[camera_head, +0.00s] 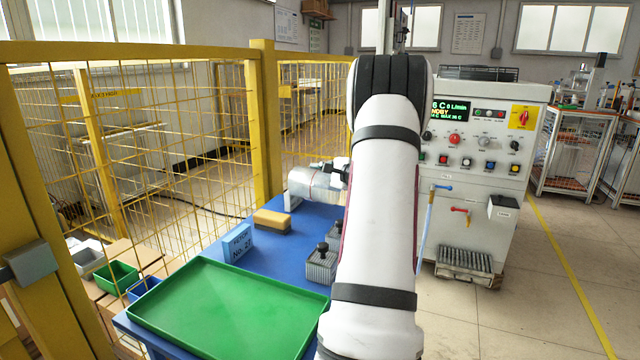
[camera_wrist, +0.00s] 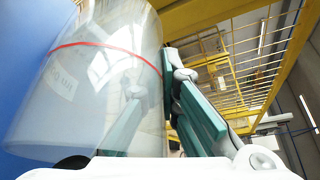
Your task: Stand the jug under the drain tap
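The jug (camera_head: 318,186) is a clear cylinder with a red line around it. It lies on its side at the far end of the blue table; whether it touches the top is unclear. In the wrist view the jug (camera_wrist: 85,85) fills the left. My gripper (camera_head: 345,172) is at its right end, mostly hidden by my arm. In the wrist view my gripper (camera_wrist: 165,110) has one teal-padded finger beside the jug, the other seen through its clear wall. Whether it grips is unclear. A red-handled tap (camera_head: 460,210) on the machine's front is above a slatted stand (camera_head: 464,262).
The blue table (camera_head: 285,247) holds a green tray (camera_head: 225,310), a blue block (camera_head: 238,243), a yellow block (camera_head: 272,220) and grey weights (camera_head: 321,264). A blue-handled tap (camera_head: 441,187) has a hose. A yellow fence (camera_head: 150,150) is behind the table.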

